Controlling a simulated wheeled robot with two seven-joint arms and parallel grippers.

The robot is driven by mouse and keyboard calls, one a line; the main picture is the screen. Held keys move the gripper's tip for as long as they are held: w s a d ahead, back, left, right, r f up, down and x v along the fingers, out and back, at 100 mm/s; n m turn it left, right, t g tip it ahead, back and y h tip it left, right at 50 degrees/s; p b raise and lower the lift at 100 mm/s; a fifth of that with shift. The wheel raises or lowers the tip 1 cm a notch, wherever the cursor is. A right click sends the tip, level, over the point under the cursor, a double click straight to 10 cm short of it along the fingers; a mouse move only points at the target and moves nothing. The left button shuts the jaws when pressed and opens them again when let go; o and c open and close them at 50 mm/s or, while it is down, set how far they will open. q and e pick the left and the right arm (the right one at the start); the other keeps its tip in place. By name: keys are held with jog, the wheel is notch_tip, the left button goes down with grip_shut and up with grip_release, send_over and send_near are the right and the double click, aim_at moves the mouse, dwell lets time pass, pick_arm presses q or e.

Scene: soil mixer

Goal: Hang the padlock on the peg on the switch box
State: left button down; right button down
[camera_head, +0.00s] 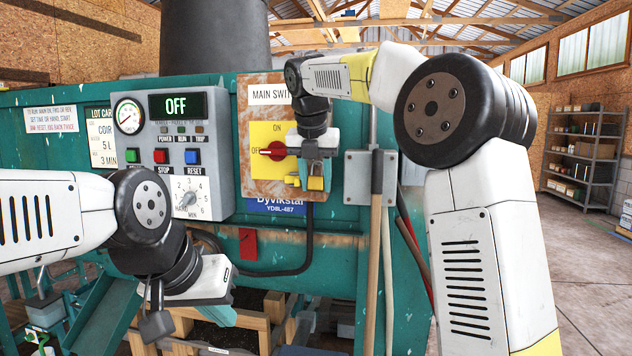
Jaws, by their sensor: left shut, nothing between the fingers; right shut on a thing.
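The switch box (257,185) is a rust-edged panel under a "MAIN SWITCH" label, with a yellow plate and a red rotary knob (273,151) at OFF. My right gripper (316,163) is in front of the box's right edge, fingers pointing down, shut on the padlock. The brass-coloured padlock (316,183) shows just below its fingertips, close to the lower right of the yellow plate. The shackle is mostly hidden by the fingers. I cannot make out the peg or whether the padlock touches it. My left gripper (224,316) is shut and empty, low in front of the machine.
A control panel (212,130) with an OFF display, gauge, buttons and dial is left of the switch box. Wooden-handled tools (375,250) hang from a grey bracket to the right. A wooden crate (250,335) stands below. A shelf (585,150) is far right.

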jog(key=c, duration=0.8)
grip_release()
jog(key=v, duration=0.7)
jog(key=s+d+f+m, duration=0.2)
jog(key=s+d+m, duration=0.5)
jog(key=m, duration=0.2)
jog(key=shift+s+d+f+m+t+y, duration=0.4)
jog(key=shift+s+d+f+m, duration=0.85)
jog(key=shift+s+f+m, duration=2.4)
jog(key=shift+s+d+f+m+t+y, duration=0.2)
jog(key=shift+s+d+f+m+y, duration=0.75)
jog(key=shift+s+f+m, duration=2.7)
jog(key=shift+s+d+f+m+t+y, duration=0.25)
jog(key=shift+s+d+f+m, duration=1.75)
jog(key=shift+m, duration=2.8)
jog(key=shift+s+a+f, duration=0.15)
jog(key=shift+s+a, duration=0.25)
jog(key=shift+s, duration=0.25)
